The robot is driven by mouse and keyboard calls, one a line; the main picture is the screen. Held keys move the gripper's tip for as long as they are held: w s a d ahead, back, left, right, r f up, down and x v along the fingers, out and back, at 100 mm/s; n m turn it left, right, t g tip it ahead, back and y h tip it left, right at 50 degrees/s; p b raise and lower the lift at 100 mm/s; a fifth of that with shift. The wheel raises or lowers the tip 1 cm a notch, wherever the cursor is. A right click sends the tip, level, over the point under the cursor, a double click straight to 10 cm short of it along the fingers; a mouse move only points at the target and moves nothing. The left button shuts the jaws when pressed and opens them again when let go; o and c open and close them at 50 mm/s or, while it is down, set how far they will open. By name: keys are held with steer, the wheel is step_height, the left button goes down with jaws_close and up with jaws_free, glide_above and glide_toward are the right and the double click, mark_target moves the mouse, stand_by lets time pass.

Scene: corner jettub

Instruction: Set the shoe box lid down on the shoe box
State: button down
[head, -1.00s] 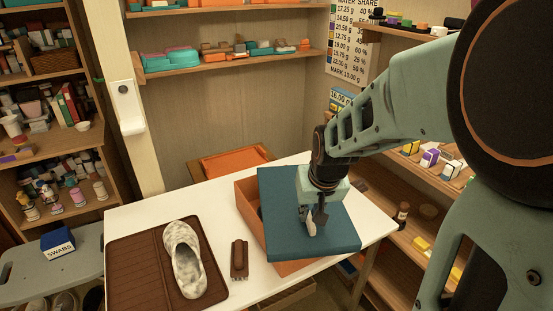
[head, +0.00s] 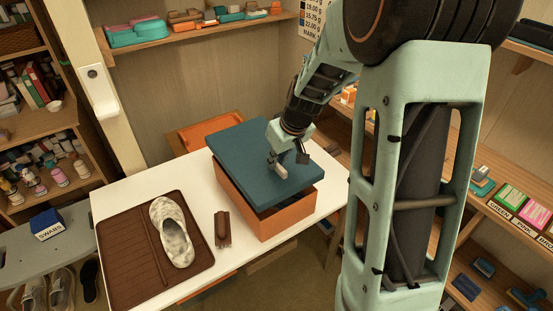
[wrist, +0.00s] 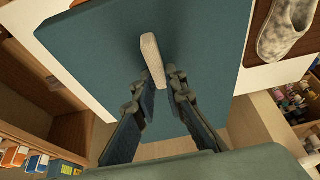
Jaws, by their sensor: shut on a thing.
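The shoe box lid (head: 238,152) is a flat teal-blue panel with a pale upright handle (wrist: 153,62) at its middle. It lies over the orange shoe box (head: 283,222) on the white table, covering nearly all of the opening. A dark gap shows between the lid and the box along the near right side, so the lid looks slightly raised or tilted there. My gripper (head: 278,166) is shut on the handle, above the lid. In the wrist view the lid (wrist: 95,50) fills the middle, with my fingers (wrist: 155,80) on either side of the handle.
A brown mat (head: 125,262) with a mottled shoe (head: 173,232) and a brown brush (head: 222,229) lie left of the box. An orange-topped stool (head: 210,130) stands behind the table. Shelves flank the corner. White tabletop (head: 130,190) is free behind the mat.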

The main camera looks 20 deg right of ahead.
steer(key=shift+b, duration=0.3)
step_height(320, 180, down, 8)
steer(key=b, duration=0.7)
steer(key=shift+r, duration=0.25)
steer(key=shift+f+b, duration=0.35)
steer(key=shift+b, duration=0.4)
stand_by(1.3)
steer(key=c, duration=1.9)
jaws_free()
steer(key=v, duration=1.2)
steer(key=shift+d, duration=0.1)
